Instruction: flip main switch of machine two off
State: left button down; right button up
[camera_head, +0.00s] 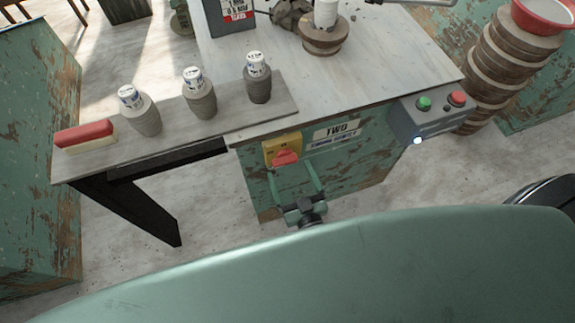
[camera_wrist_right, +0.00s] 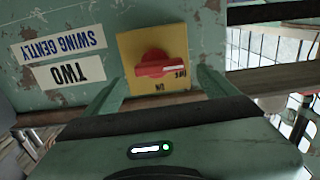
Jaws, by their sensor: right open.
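The main switch is a red rotary handle (camera_head: 286,158) on a yellow plate (camera_head: 270,148), on the green front of machine two, left of its "TWO" label (camera_head: 337,130). In the right wrist view, which is upside down, the red handle (camera_wrist_right: 160,66) lies roughly level on the yellow plate (camera_wrist_right: 128,48); small lettering beside and below it is hard to read. My right gripper (camera_head: 292,172) is open in front of the switch. Its fingers (camera_wrist_right: 161,76) stand one on each side of the handle, with a gap visible. Contact cannot be told. My left gripper is out of view.
A grey box with green (camera_head: 424,103) and red (camera_head: 457,98) buttons is at the table's right corner. A stack of round boards (camera_head: 492,70) stands at right.

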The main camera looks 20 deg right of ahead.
jog(key=s, duration=0.4)
jog(key=shift+s, duration=0.15)
dwell(0.4)
jog(key=s+d+f+n+g+y, duration=0.1)
jog(key=s+f+g, duration=0.45)
jog(key=f, duration=0.65)
jog(key=s+d+f+n+g, duration=0.1)
jog(key=s+f+g, duration=0.4)
jog(key=f, duration=0.8)
jog(key=s+d+f+g, duration=0.3)
jog(key=s+d+f, duration=0.1)
jog(key=s, duration=0.5)
jog(key=s+d+f+g+h, duration=0.1)
jog(key=s+d+f+g, duration=0.2)
jog(key=s, duration=0.6)
notch_tip(320, 180, down, 3)
jog(key=shift+s+d+f+h, duration=0.1)
jog(key=shift+s+d+h, duration=0.2)
jog(key=shift+d, duration=0.65)
jog(key=shift+w+g, duration=0.15)
jog(key=shift+g, duration=0.1)
